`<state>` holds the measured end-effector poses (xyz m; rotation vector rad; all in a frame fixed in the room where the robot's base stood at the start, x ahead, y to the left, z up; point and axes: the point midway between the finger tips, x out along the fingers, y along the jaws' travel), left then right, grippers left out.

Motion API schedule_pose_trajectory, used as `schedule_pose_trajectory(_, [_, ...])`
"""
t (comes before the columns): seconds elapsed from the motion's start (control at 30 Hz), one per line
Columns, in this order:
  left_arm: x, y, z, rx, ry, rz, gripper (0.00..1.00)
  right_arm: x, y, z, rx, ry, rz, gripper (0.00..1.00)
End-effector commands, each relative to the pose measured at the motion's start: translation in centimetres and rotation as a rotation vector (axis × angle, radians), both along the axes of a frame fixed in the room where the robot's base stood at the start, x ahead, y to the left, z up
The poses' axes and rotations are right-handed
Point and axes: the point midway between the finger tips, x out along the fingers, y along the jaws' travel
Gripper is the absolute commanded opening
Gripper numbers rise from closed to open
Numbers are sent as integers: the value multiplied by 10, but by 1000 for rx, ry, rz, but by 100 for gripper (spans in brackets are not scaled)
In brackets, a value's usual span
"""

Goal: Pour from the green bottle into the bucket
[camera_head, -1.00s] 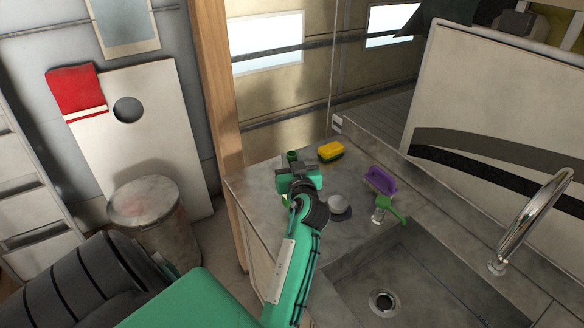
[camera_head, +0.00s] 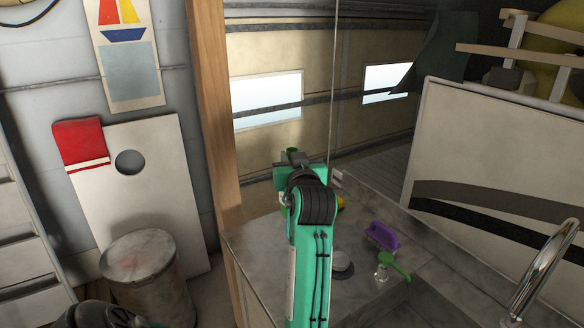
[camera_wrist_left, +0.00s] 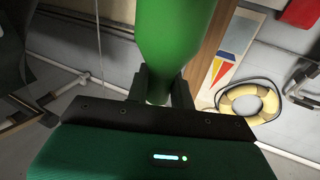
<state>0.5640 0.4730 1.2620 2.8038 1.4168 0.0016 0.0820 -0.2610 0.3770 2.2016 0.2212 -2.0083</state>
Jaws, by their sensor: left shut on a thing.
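The green bottle (camera_wrist_left: 172,40) fills the upper middle of the left wrist view, between the gripper's dark fingers. My right gripper is not in view.
On the counter (camera_head: 262,250) are a purple brush (camera_head: 381,236), a small green-topped bottle (camera_head: 390,264), a grey round item (camera_head: 342,265) and a partly hidden yellow sponge (camera_head: 340,202). A curved tap (camera_head: 540,270) rises at right. A wooden post (camera_head: 212,110) stands behind left.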

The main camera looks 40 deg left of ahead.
Motion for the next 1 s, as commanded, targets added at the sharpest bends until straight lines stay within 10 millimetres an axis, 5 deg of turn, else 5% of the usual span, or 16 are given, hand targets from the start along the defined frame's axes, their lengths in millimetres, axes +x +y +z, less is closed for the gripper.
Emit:
schedule_pose_trajectory(0.17, [9,0,-11,1,7,-60,0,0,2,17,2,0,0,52])
schedule_pose_trajectory(0.43, [19,-2,-55,2,6,-208,0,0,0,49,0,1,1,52])
schedule_pose_trajectory(0.7, [10,-3,-98,4,2,-325,0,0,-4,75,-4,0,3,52])
schedule_pose_trajectory(1.0, [-3,-1,-122,6,-4,-380,0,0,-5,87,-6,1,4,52])
